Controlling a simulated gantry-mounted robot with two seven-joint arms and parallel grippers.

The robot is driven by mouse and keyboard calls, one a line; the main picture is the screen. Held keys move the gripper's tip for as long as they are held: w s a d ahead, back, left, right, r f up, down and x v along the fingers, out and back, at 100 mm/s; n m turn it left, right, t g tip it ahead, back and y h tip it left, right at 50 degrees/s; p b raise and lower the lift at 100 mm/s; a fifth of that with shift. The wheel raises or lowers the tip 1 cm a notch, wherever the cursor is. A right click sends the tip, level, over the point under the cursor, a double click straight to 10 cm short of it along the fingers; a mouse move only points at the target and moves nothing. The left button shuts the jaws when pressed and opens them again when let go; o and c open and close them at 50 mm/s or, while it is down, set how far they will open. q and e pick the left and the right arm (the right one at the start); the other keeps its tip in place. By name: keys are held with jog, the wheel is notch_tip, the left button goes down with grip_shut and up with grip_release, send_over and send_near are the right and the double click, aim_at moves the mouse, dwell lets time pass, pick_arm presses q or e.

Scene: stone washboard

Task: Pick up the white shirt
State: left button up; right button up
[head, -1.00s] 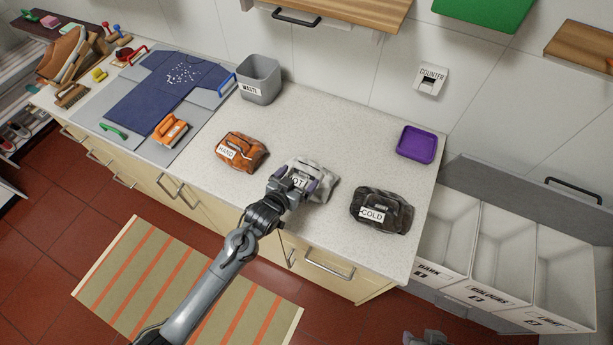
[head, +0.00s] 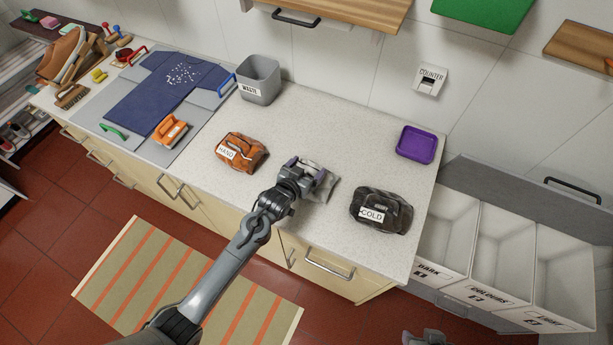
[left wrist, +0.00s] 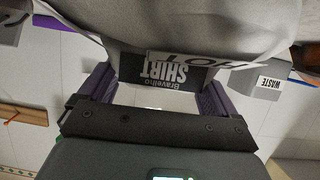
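The white shirt (head: 322,187) is a pale grey-white folded bundle near the front edge of the counter, between an orange-brown bundle and a black one. My left gripper (head: 308,170) is over it and hides most of it, including its tag. In the left wrist view the shirt (left wrist: 200,25) fills the top, with upside-down "HOT" and "SHIRT" labels. The fingers of my left gripper (left wrist: 155,95) stand wide apart on either side of the labels; whether they touch the cloth is unclear. A grey part at the bottom edge looks like my right gripper (head: 425,338), mostly cut off.
The orange-brown bundle (head: 242,151) tagged HAND lies left, the black bundle (head: 382,210) tagged COLD right. A grey waste bin (head: 259,80) and purple tray (head: 417,144) stand farther back. Bare counter (head: 330,130) lies behind the shirt. Sorting bins (head: 505,250) stand at right.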

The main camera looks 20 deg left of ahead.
pick_arm(q)
jog(key=c, duration=0.4)
jog(key=shift+o, duration=0.2)
jog(key=shift+r, duration=0.85)
notch_tip(320, 180, up, 3)
jog(key=shift+f, duration=0.1)
jog(key=s+d+r, duration=0.2)
jog(key=d+r, duration=0.8)
jog(key=r, duration=0.1)
jog(key=s+a+n+y, duration=0.1)
jog(key=s+a, duration=1.2)
jog(key=shift+r+n+y+b, duration=0.2)
jog(key=shift+n+y+b, duration=0.1)
jog(key=shift+y+b, duration=0.1)
